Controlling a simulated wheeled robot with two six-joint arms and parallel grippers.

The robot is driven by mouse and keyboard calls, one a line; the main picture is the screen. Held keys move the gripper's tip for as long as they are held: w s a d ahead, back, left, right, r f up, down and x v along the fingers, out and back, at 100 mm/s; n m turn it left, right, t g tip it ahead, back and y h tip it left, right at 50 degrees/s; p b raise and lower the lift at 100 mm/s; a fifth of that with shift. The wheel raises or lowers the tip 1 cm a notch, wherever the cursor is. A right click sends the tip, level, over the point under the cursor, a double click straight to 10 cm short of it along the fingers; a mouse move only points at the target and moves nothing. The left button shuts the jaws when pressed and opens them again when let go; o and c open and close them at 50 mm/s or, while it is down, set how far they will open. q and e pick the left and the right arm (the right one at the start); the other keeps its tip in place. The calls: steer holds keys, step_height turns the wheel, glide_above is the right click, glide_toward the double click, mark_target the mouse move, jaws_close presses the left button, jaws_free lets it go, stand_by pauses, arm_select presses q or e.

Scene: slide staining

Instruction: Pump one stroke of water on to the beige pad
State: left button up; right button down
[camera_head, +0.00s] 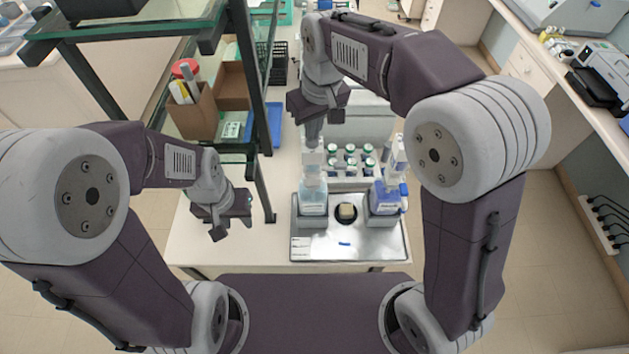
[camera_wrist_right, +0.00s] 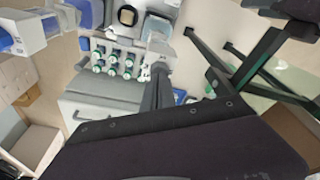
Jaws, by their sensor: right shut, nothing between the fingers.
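The beige pad (camera_head: 347,212) sits in a dark round spot on the metal tray (camera_head: 310,247). It also shows at the top of the right wrist view (camera_wrist_right: 127,15). A clear pump bottle (camera_head: 313,200) with pale liquid stands left of the pad, and a blue-liquid bottle (camera_head: 384,196) stands right of it. My right gripper (camera_head: 313,143) is shut and empty, its fingertips pointing down just above the clear bottle's top. I cannot tell whether they touch it. My left gripper (camera_head: 218,236) hangs left of the tray, away from the bottles; its finger gap is unclear.
A rack of several green-capped vials (camera_head: 350,160) stands behind the tray. A dark-framed glass shelf (camera_head: 150,30) rises on the left, with a cardboard box (camera_head: 195,115) on it. A blue tray (camera_head: 273,125) lies beside its post. The table left of the metal tray is clear.

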steer(key=shift+s+f, duration=0.1)
steer(key=p+v, duration=0.2)
steer(key=shift+w+a+r+p, duration=0.1)
steer(key=shift+w+r+p, duration=0.2)
steer(key=shift+s, duration=0.1)
stand_by(0.4)
steer(key=p+v, duration=0.3)
steer(key=w+p+v, duration=0.1)
steer(key=v, duration=0.1)
steer(key=shift+a+p, duration=0.25)
steer(key=shift+p, duration=0.1)
